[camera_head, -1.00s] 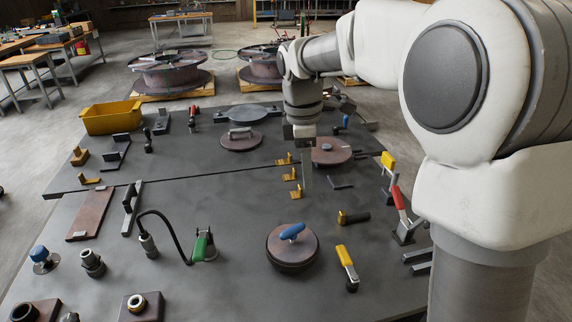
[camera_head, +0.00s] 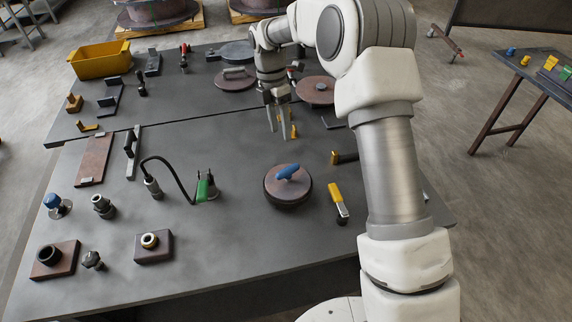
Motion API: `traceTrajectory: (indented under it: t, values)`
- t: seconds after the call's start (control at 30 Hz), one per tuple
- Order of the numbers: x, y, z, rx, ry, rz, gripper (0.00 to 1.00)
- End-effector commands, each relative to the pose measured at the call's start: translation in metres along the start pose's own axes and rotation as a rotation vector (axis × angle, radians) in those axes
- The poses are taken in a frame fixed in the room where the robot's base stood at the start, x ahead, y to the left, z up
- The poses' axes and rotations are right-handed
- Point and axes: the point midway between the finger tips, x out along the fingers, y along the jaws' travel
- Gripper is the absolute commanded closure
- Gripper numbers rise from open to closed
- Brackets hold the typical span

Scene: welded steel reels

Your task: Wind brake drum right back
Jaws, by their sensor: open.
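A low round drum (camera_head: 288,196) with a dark reddish-brown top lies on the dark steel table, right of centre. A blue handle (camera_head: 287,172) sits across its top, slanting up to the right. I take this to be the brake drum; no label shows. My gripper (camera_head: 280,136) points down above the table, behind the drum in the picture and apart from it. Its two fingers are spread with nothing between them. Its fingers partly hide small yellow clips behind them.
A yellow-handled clamp (camera_head: 338,202) stands right of the drum, with a black-and-yellow piece (camera_head: 345,157) behind it. A green-handled tool with a black cable (camera_head: 203,188) stands to the left. A yellow bin (camera_head: 100,60) is at the back left. Table surface before the drum is clear.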

Motion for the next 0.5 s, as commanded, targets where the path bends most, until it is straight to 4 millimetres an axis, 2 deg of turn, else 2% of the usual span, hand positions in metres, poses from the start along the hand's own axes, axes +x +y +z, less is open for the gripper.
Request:
traceTrajectory:
  t: [0.03, 0.2, 0.5]
  values:
    - [0.012, -0.001, 0.0, 0.0, 0.001, -0.006, 0.4]
    - [0.05, -0.002, 0.0, 0.001, 0.001, -0.005, 0.4]
    - [0.108, -0.001, 0.0, 0.0, 0.001, -0.003, 0.4]
